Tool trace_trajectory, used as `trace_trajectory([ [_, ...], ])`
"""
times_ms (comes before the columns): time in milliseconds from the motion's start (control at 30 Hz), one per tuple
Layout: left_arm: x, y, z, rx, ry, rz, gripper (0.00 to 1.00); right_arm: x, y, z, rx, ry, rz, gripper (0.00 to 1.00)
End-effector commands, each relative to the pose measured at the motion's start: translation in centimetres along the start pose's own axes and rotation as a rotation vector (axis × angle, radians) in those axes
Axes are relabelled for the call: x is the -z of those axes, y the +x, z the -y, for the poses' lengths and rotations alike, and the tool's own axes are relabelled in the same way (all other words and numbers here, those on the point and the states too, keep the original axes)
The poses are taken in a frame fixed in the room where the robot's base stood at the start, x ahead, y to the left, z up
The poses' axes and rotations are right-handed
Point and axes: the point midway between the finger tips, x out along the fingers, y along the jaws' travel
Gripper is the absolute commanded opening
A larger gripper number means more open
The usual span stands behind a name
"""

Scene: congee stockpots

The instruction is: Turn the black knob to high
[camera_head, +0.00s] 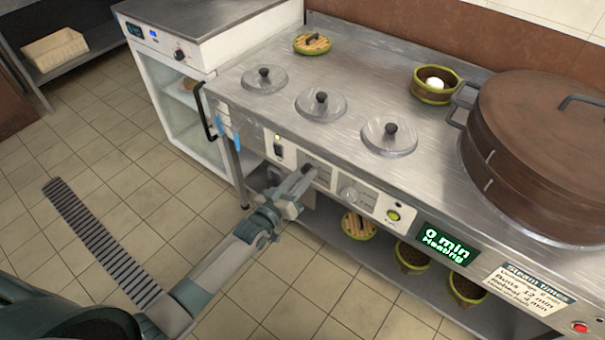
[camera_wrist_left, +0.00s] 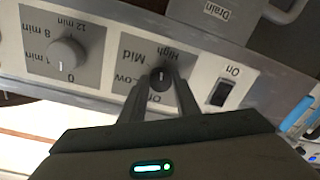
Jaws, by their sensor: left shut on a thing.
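The black knob (camera_wrist_left: 160,77) sits on a grey dial plate of the stove's front panel. The plate, upside down in the left wrist view, has the marks Low, Mid and High, and one more partly hidden by a finger. My left gripper (camera_wrist_left: 158,92) is shut on the black knob, with one finger on each side of it. A short pale line shows on the knob's face, but I cannot tell for sure which mark it points to. In the head view my left gripper (camera_head: 298,186) reaches the panel and mostly hides the knob. My right gripper is not in view.
A grey timer knob (camera_wrist_left: 67,54) is beside the black knob's plate, and a black On switch (camera_wrist_left: 220,92) is on its other side. A display (camera_head: 447,243) reads 0 min, Heating. A large brown steamer (camera_head: 550,150) stands on the counter. Baskets (camera_head: 411,258) sit on the shelf below.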

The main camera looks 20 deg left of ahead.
Motion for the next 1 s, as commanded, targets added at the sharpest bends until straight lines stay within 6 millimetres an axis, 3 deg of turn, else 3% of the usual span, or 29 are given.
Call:
trace_trajectory([
  [400,-0.2,-0.1,0.1,-0.002,0.235,-0.010,0.06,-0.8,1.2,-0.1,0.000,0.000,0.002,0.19],
  [933,-0.3,-0.1,0.1,-0.002,0.269,-0.011,0.06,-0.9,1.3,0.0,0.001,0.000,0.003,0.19],
  [967,-0.3,-0.1,0.1,-0.002,0.268,-0.011,0.34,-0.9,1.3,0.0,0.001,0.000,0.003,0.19],
  [1000,-0.3,-0.1,0.1,-0.002,0.268,-0.011,0.43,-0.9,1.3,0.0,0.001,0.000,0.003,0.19],
])
